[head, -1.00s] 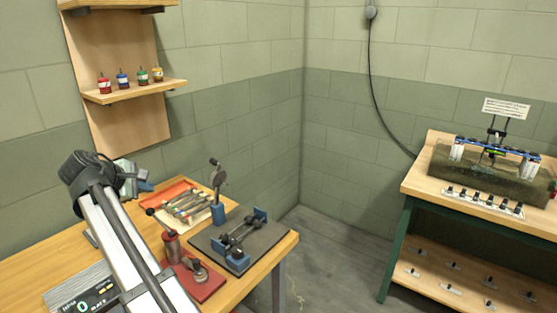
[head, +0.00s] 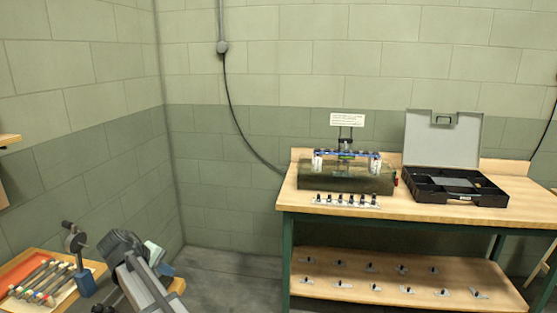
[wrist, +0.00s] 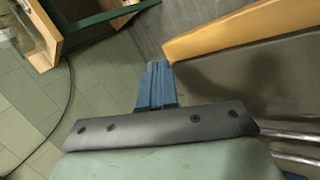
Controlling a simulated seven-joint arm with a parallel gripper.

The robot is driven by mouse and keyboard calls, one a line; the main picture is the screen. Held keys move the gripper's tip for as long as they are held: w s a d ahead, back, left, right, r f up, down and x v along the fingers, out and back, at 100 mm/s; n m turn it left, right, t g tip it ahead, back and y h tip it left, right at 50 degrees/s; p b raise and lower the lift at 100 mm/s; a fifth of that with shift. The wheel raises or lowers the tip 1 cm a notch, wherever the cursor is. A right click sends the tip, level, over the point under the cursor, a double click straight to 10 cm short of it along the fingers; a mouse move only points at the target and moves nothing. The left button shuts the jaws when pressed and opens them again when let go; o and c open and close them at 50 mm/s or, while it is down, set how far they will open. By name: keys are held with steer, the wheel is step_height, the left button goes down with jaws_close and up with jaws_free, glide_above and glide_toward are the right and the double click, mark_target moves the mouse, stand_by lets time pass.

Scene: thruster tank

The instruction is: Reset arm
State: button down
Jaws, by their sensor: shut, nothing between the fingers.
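My gripper (wrist: 155,72) shows in the wrist view as two blue fingers pressed together, shut with nothing between them. It points past a wooden edge (wrist: 235,35) over grey floor. In the head view my arm rises at the lower left, and its end is beside the right end of the left workbench (head: 92,268).
The left bench holds a tray of tools (head: 38,280) and a dial-gauge stand (head: 78,255). Across the floor, a green-legged bench (head: 420,212) carries a murky tank (head: 345,178), a strip of small parts (head: 345,200) and an open black case (head: 455,185). Grey floor lies between the benches.

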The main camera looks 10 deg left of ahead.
steer(key=w+d+f+m+g+h, duration=0.25)
steer(key=d+f+m+g, duration=0.2)
steer(key=d+f, duration=2.45)
steer(key=s+d+f+m+g+y, duration=0.1)
steer(key=s+d+f+g, duration=0.1)
steer(key=s+d+f, duration=0.5)
steer(key=s+d+f+m+g+y, duration=0.15)
steer(key=s+d+f, duration=0.25)
steer(key=d, duration=0.6)
steer(key=s+d+f+m+g, duration=0.2)
steer(key=s+d+f, duration=0.4)
steer(key=d, duration=0.2)
steer(key=s+d+f+m+g+y, duration=0.1)
steer(key=s+d, duration=0.3)
steer(key=s, duration=0.6)
steer(key=s+d+f+m+g+y, duration=0.2)
steer(key=s+d+f+m, duration=0.1)
steer(key=s, duration=0.7)
steer(key=shift+s+d+f+m, duration=0.2)
steer(key=shift+s+d+m, duration=0.1)
steer(key=shift+d, duration=0.45)
